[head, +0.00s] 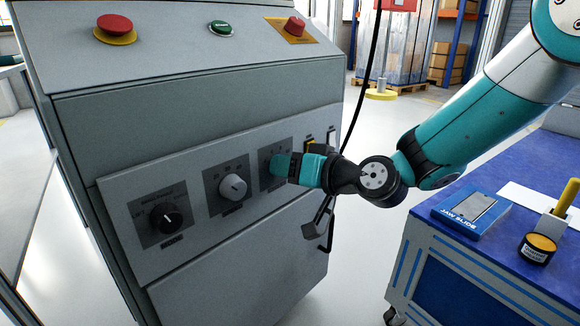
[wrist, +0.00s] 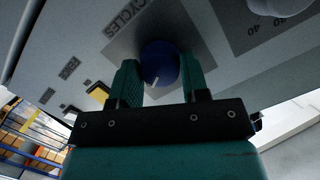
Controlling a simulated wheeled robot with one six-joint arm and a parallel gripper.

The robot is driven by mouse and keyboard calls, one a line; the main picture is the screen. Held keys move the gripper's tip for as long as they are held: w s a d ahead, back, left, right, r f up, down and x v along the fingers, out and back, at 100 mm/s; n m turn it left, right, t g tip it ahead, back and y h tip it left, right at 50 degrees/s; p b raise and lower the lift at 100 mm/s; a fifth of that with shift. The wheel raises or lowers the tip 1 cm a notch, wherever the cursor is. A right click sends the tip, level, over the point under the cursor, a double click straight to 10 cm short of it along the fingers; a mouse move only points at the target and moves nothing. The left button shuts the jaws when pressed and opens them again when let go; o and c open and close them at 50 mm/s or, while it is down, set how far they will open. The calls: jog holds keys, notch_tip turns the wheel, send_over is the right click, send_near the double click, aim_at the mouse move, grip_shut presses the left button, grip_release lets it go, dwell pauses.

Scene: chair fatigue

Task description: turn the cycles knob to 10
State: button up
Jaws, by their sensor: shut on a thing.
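The cycles knob (wrist: 158,62) is blue, on a dark grey plate (wrist: 118,38) lettered CYCLES in the wrist view. A short white pointer mark shows on its lower edge there. My gripper (wrist: 160,78) is shut on the knob, with one teal finger on each side. In the head view my gripper (head: 276,166) reaches in from the right to the rightmost of the three knob plates on the machine front (head: 190,118). There it hides the knob itself. The numbers on the cycles scale cannot be read in either view.
A pale grey knob (head: 232,187) and a black knob (head: 166,218) sit left of my gripper. A yellow switch (head: 310,144) lies close beside it. A black cable hangs nearby. A blue-topped cart (head: 420,232) with a JAW SLIDE box (head: 472,210) stands at right.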

jog(key=shift+w+d+m, duration=0.15)
jog(key=shift+w+m, duration=0.05)
jog(key=shift+m, duration=0.1)
jog(key=o, duration=0.9)
jog(key=shift+s, duration=0.1)
jog(key=b+v, duration=0.4)
jog(key=v, duration=1.3)
jog(key=shift+s+d+f, duration=0.1)
jog(key=shift+d, duration=0.05)
